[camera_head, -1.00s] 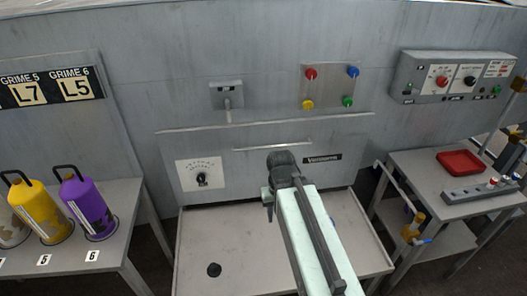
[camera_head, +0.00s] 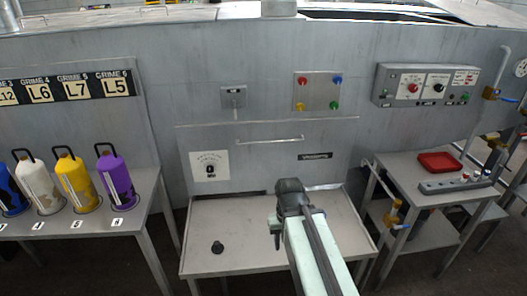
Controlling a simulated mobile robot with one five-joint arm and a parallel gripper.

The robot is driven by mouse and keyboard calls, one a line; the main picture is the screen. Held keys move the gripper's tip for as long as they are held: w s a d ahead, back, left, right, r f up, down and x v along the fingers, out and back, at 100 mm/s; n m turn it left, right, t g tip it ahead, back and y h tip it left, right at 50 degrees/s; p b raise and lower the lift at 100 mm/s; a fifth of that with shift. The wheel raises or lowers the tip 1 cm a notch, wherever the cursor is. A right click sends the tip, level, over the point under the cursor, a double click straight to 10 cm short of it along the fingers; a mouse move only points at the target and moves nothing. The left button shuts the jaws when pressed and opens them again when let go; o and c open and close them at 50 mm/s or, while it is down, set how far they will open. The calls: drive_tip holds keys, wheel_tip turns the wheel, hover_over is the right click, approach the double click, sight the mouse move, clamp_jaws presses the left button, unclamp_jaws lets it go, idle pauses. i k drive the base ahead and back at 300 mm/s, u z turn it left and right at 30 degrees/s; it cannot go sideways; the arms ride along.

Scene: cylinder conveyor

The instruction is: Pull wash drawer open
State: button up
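The wash drawer's grey front panel (camera_head: 250,166) stands upright behind a pale flat tray surface (camera_head: 238,228). It has a horizontal bar handle (camera_head: 270,140) near its top, a dial plate at left and a dark label at right. My gripper (camera_head: 277,236) is at the end of my pale green arm, over the right part of the tray surface, in front of and below the handle and apart from it. The fingers are mostly hidden by the wrist, so their opening does not show.
A left table (camera_head: 150,190) holds blue, white, yellow and purple cylinders. A right table (camera_head: 405,163) carries a red tray (camera_head: 438,162) and a grey block. A control box (camera_head: 425,86) and a panel of coloured buttons (camera_head: 317,91) are on the wall. A black knob (camera_head: 217,247) is on the tray surface.

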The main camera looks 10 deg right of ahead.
sight(248, 156)
drive_tip(key=z, duration=0.15)
drive_tip(key=i, duration=0.9)
drive_tip(key=u, duration=0.05)
